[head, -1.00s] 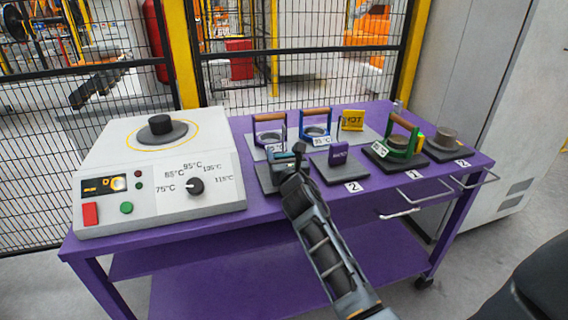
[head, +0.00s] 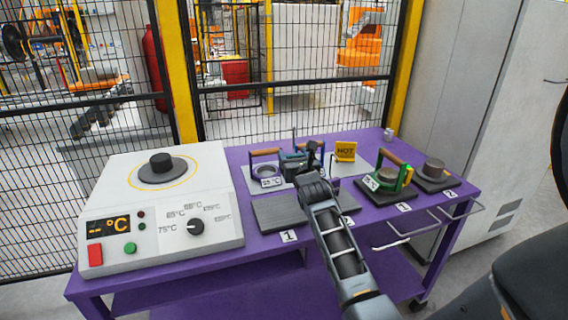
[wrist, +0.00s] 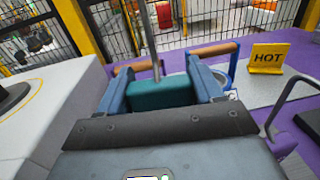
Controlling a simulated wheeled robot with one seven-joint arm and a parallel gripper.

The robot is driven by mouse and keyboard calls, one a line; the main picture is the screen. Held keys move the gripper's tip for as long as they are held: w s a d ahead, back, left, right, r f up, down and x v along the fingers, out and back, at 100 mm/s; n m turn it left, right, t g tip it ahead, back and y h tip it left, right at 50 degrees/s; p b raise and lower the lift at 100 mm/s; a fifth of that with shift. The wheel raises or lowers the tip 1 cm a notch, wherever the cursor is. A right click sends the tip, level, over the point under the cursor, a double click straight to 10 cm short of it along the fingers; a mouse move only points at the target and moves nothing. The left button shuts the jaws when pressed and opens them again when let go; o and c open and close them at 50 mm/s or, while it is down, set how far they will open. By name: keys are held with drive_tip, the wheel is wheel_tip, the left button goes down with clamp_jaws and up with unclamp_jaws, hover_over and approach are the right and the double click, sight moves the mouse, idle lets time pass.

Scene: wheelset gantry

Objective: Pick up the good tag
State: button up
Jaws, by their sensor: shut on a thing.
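My gripper (head: 300,164) is over the purple table, in front of the grey back plate. In the wrist view my gripper (wrist: 163,92) is shut on a teal-green tag (wrist: 160,96). A thin metal rod stands up at the tag, and I cannot tell if it is part of it. No writing on the tag is readable, so I cannot confirm it says good. The dark pad labelled 1 (head: 276,213) at the table's front is bare. My arm hides most of the pad to its right and the purple tag seen there earlier.
The heater box (head: 160,205) fills the table's left. Wooden-handled ring tools (head: 265,169) stand behind my gripper, with a yellow HOT sign (head: 345,151) to the right. Further right are a green-framed tool (head: 405,178) and a dark cylinder (head: 434,170). A mesh fence stands behind.

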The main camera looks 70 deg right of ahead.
drive_tip(key=shift+s+d+r+p, duration=0.15)
drive_tip(key=shift+d+r+p, duration=0.2)
drive_tip(key=shift+d, duration=0.25)
drive_tip(key=shift+s+d+r+p, duration=0.2)
drive_tip(key=shift+d+r+p, duration=0.2)
drive_tip(key=shift+d, duration=0.25)
drive_tip(key=shift+s+d+r+p, duration=0.15)
drive_tip(key=shift+d+r+p, duration=0.2)
drive_tip(key=shift+d, duration=0.25)
